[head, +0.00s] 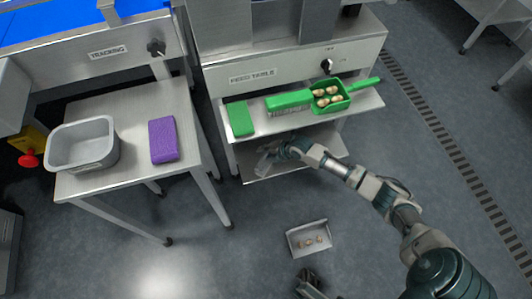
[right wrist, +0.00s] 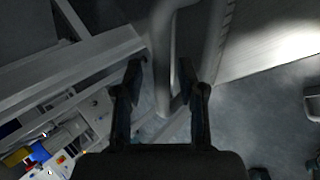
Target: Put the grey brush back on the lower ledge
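My right gripper (head: 272,151) reaches in over the left part of the lower ledge (head: 325,142) of the feed table. A pale grey thing, apparently the grey brush (head: 264,164), is at its fingertips by the ledge's left front. Whether it rests on the ledge is hard to tell. In the right wrist view, the two dark fingers (right wrist: 160,72) stand apart. A grey rounded bar (right wrist: 163,50), perhaps the brush handle, runs between them with gaps showing on both sides. My left gripper (head: 309,284) is dark and partly cut off at the bottom edge; its fingers are unclear.
The side table (head: 115,182) bears a grey tub (head: 58,148) and a purple block (head: 163,139).

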